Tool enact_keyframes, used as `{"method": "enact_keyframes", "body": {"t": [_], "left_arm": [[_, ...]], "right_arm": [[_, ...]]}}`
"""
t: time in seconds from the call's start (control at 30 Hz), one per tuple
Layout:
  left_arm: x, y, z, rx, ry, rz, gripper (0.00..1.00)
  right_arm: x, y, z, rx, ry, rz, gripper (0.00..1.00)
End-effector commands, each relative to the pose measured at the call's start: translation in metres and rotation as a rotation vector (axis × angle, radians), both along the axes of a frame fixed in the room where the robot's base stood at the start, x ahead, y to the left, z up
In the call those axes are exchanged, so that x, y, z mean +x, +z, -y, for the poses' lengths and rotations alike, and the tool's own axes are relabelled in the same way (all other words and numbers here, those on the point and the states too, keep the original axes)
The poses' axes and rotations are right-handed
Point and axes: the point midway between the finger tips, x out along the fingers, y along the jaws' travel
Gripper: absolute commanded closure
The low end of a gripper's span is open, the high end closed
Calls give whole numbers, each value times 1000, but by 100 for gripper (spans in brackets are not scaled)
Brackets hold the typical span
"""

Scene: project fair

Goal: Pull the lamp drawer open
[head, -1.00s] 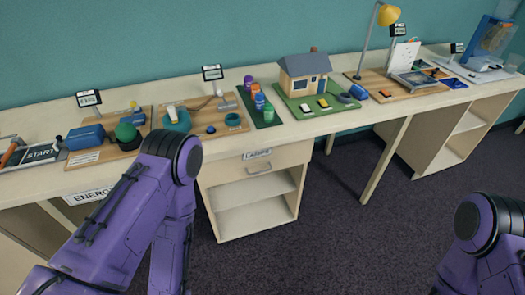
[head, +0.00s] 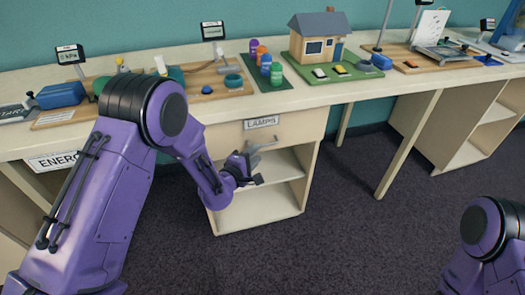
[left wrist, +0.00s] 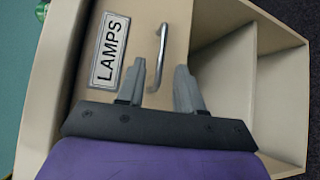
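The lamp drawer (head: 295,126) is the pale front labelled LAMPS under the table; it looks shut. The drawer also fills the upper left of the left wrist view (left wrist: 145,30). Its metal bar handle (left wrist: 162,45) shows there, ahead of and between the fingertips. My left gripper (head: 258,160) is in front of the drawer unit, just below the label in the head view. In the left wrist view the left gripper (left wrist: 158,80) has its two grey fingers apart with nothing held. I cannot tell whether they touch the handle. My right gripper is out of view.
Below the drawer is an open shelf compartment (head: 245,215). A table leg (head: 408,145) stands to the right. The dark carpet (head: 340,235) in front is clear.

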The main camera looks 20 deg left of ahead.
Motion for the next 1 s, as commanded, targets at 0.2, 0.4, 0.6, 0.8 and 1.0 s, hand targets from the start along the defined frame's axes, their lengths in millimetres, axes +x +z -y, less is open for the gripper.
{"method": "enact_keyframes", "body": {"t": [0.2,0.4,0.6,0.8,1.0], "left_arm": [[41,-7,9,3,0,0,64],[55,-9,11,3,0,-3,64],[55,-10,11,3,1,-4,64],[54,-10,11,3,1,-4,100],[54,-10,13,3,0,-4,100]], "right_arm": [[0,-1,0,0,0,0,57],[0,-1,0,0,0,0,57],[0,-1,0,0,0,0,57],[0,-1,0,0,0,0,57],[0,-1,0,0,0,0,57]]}}
